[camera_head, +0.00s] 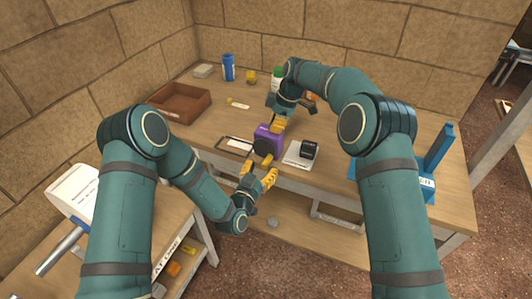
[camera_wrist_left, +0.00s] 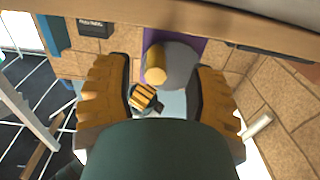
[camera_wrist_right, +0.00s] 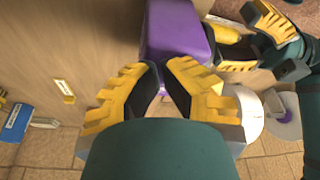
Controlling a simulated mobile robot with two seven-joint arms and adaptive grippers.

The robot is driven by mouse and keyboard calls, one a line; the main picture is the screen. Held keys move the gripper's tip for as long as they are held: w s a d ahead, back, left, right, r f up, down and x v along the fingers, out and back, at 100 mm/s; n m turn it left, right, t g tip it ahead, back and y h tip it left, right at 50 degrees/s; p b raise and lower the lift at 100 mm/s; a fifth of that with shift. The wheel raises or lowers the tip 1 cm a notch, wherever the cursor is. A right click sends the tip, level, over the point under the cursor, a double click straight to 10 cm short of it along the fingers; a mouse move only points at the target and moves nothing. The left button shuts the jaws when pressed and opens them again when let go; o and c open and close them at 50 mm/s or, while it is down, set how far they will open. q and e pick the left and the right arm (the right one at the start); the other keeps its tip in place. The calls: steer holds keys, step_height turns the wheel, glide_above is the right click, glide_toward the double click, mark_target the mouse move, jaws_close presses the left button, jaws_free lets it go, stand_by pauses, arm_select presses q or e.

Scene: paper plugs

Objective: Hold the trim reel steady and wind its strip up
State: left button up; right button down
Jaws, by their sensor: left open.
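The trim reel is a purple block (camera_head: 267,133) with a dark round disc (camera_head: 263,148) on its near face, near the table's front edge. In the left wrist view the disc (camera_wrist_left: 182,62) is grey and carries a pale yellow knob (camera_wrist_left: 156,63). My left gripper (camera_head: 260,176) is open and empty just in front of the disc, its fingers spread to either side. My right gripper (camera_head: 278,125) is at the top of the purple block from behind. In the right wrist view its fingertips lie close together beside the block (camera_wrist_right: 180,32); whether they grip it is unclear. No strip can be clearly made out.
A white sheet with a black item (camera_head: 309,149) lies right of the reel, and a dark-framed flat piece (camera_head: 232,144) lies left. A blue rack (camera_head: 438,150) stands right.

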mark_target(263, 155)
arm_select(q)
steer(key=shift+x, duration=1.25)
steer(key=shift+d+r, duration=0.1)
steer(key=shift+d, duration=0.1)
steer(key=c, duration=0.8)
steer(key=shift+c, duration=0.2)
steer(key=o, duration=0.4)
